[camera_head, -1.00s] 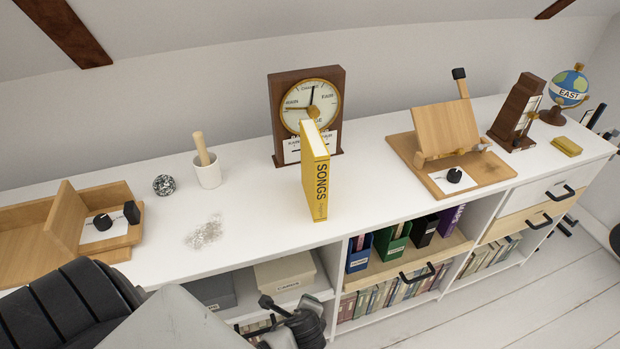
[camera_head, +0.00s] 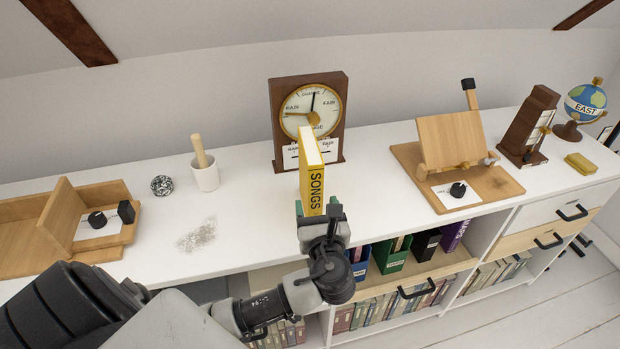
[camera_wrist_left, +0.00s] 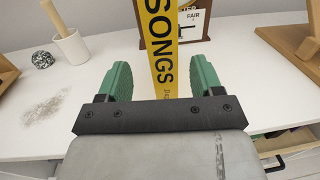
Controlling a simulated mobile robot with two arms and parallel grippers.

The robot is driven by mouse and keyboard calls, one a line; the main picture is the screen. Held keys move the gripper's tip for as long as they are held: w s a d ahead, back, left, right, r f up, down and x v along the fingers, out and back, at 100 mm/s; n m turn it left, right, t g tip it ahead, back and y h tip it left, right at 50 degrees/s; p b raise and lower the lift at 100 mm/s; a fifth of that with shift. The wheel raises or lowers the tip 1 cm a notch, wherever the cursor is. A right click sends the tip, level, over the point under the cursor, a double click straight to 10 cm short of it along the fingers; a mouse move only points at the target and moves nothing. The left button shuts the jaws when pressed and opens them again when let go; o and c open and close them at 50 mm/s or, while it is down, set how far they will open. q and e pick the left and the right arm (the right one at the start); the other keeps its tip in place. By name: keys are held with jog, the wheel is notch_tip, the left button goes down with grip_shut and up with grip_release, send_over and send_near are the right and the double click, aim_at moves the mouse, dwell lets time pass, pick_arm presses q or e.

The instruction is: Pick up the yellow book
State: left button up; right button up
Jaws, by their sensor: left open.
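The yellow book (camera_head: 313,180), with "SONGS" on its spine, stands upright on the white cabinet top in front of the dark wooden clock. In the left wrist view the book (camera_wrist_left: 160,50) rises between the two green finger pads. My left gripper (camera_head: 318,212) is at the front edge of the cabinet top, low at the book's spine. In the left wrist view my left gripper (camera_wrist_left: 159,82) is open, with one pad on each side of the book and a gap on both sides. The book's lower part is hidden behind the gripper in the head view. My right gripper is not in view.
The clock (camera_head: 309,115) stands close behind the book. A mortar with pestle (camera_head: 205,175) and a speckled ball (camera_head: 162,186) are to the left. A wooden stand (camera_head: 450,145) is to the right. The surface beside the book is mostly clear.

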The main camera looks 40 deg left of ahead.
pick_arm(q)
jog(key=x, duration=0.7)
jog(key=shift+w+d+f+p, duration=0.15)
jog(key=shift+p, duration=0.15)
jog(key=c, duration=1.1)
grip_shut()
